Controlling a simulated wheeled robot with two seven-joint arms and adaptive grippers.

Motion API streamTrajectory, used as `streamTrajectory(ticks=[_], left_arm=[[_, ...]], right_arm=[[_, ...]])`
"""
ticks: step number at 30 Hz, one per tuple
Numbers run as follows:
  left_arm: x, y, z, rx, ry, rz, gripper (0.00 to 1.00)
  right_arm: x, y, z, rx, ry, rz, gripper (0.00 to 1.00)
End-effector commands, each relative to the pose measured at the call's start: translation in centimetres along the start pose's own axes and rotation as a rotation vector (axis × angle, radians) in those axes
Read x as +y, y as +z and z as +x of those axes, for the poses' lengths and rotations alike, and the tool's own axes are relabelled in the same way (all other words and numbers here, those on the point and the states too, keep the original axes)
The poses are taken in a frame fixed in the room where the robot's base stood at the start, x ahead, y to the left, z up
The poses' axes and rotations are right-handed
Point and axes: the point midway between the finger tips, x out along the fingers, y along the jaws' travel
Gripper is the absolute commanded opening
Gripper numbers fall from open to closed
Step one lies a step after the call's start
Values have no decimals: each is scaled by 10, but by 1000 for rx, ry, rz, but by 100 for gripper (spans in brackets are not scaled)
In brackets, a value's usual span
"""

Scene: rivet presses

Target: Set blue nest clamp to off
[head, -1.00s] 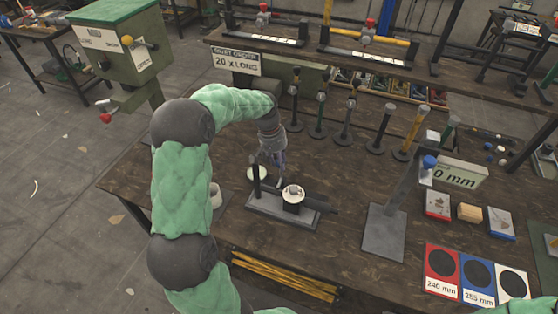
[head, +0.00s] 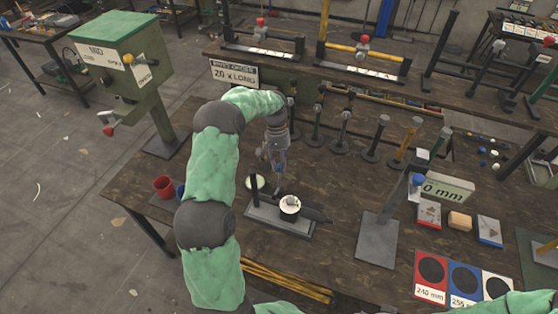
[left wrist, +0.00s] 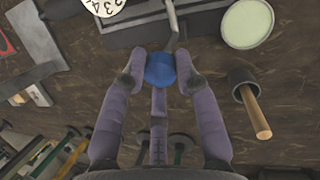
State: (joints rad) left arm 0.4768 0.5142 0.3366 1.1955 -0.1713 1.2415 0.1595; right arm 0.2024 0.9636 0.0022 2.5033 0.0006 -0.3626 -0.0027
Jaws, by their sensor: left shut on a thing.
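The blue ball knob (left wrist: 160,70) of the nest clamp sits on a thin bent grey lever (left wrist: 176,32) in the left wrist view. The lever runs to a dark fixture base (left wrist: 140,33), which is also on the bench in the head view (head: 262,217). My left gripper (left wrist: 160,78) is shut on the blue knob, with a finger on each side. In the head view my left gripper (head: 277,180) is just behind the fixture and hides the knob. A white numbered dial (head: 290,204) sits on the fixture. My right gripper is out of view.
A pale round disc (left wrist: 247,23) and a wooden-handled tool (left wrist: 251,100) lie close beside the left gripper. A grey post stand (head: 378,238) is right of the fixture. Upright rods (head: 378,138) stand behind. A red cup (head: 164,187) is at the left.

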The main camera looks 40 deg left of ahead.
Motion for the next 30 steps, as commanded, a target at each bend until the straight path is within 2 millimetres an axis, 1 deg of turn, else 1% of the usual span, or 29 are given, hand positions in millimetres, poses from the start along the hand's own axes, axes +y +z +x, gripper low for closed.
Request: streamTrajectory(ticks=[1,5,13,21,30], left_arm=[[2,-3,-2,-28,-5,-5,0],[3,-11,-1,-95,-19,-18,0],[7,-31,0,-92,-18,-19,0],[12,-62,9,-88,-18,-17,0],[15,-85,18,-86,-17,-17,0]], right_arm=[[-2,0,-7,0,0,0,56],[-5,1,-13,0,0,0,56],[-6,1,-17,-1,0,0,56],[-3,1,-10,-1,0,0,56],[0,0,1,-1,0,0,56]])
